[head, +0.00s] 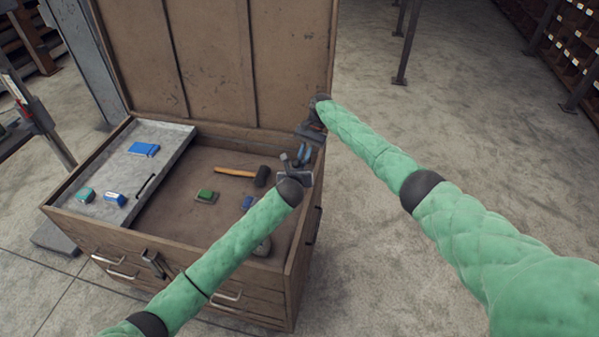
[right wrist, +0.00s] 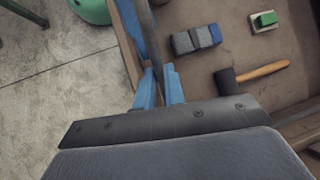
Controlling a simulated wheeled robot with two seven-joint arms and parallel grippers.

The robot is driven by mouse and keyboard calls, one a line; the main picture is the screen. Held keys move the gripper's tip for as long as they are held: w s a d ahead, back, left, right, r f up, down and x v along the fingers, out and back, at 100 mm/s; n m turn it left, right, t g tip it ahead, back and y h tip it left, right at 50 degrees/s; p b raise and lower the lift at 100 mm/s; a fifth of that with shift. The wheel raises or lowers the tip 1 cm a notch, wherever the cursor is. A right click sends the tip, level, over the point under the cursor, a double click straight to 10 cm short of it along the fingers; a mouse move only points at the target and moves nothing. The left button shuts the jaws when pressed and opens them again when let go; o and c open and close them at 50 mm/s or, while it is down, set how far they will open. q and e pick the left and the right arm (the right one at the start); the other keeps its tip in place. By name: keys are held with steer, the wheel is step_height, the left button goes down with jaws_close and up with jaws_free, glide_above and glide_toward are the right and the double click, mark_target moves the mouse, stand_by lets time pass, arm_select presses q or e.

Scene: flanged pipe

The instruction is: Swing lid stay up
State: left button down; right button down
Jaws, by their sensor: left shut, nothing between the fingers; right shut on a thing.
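The wooden tool chest (head: 297,262) has its lid (head: 215,60) standing up and open at the back. The lid stay (right wrist: 147,20) is a thin dark bar near the chest's side wall in the right wrist view. My right gripper (right wrist: 159,82) is shut on the stay, its blue fingers on either side of the bar. In the head view my right gripper (head: 312,132) is at the chest's back right corner, and its fingertips and the stay are hard to make out. My left gripper (head: 303,154) is shut and empty, over the chest's right side, just below the right one.
A grey tray (head: 75,188) with small blue and teal items covers the chest's left side. A hammer (head: 235,173) also shows in the right wrist view (right wrist: 262,70). A green-topped block (head: 205,196) and grey-blue blocks (right wrist: 187,42) lie inside.

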arm_select(q)
steer(key=shift+w+r, duration=0.35)
steer(key=shift+r, duration=0.2)
arm_select(e)
steer(key=shift+s+f, duration=0.3)
steer(key=shift+f, duration=0.15)
arm_select(q)
steer(key=shift+a, duration=0.1)
arm_select(e)
steer(key=c, duration=1.6)
jaws_free()
arm_select(q)
steer(key=shift+f, duration=0.1)
arm_select(e)
steer(key=shift+o, duration=0.5)
arm_select(q)
steer(key=shift+f, duration=0.1)
arm_select(e)
steer(key=shift+w, duration=0.1)
arm_select(q)
steer(key=shift+s, duration=0.1)
arm_select(e)
steer(key=shift+r, duration=0.2)
